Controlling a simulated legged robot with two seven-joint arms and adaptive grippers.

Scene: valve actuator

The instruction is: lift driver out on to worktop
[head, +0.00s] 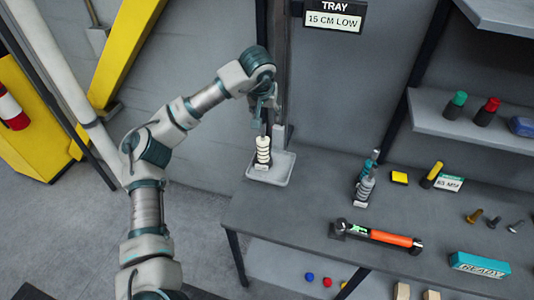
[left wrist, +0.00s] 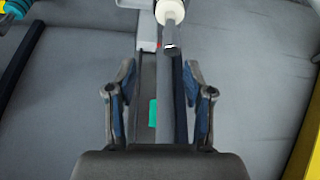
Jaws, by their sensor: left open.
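A cream ribbed piece (head: 263,150) stands upright in a shallow grey tray (head: 270,174) at the worktop's left end; it looks like the driver, but I cannot be sure. A thin dark shaft shows above it. My left gripper (head: 264,103) is above it, pointing down, apart from the ribbed part. In the left wrist view my left gripper (left wrist: 160,100) has its fingers spread wide, with dark upright bars in the gap or behind it. A cream collar (left wrist: 170,12) with a grey shaft is at the top, beyond the fingertips. My right gripper is out of view.
The grey worktop (head: 300,205) has free room between the tray and the grey fitting (head: 365,185). An orange-handled tool (head: 390,238) lies near its front. A dark upright post (head: 281,70) stands close behind my gripper. A sign (head: 334,18) reads "TRAY 15 CM LOW".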

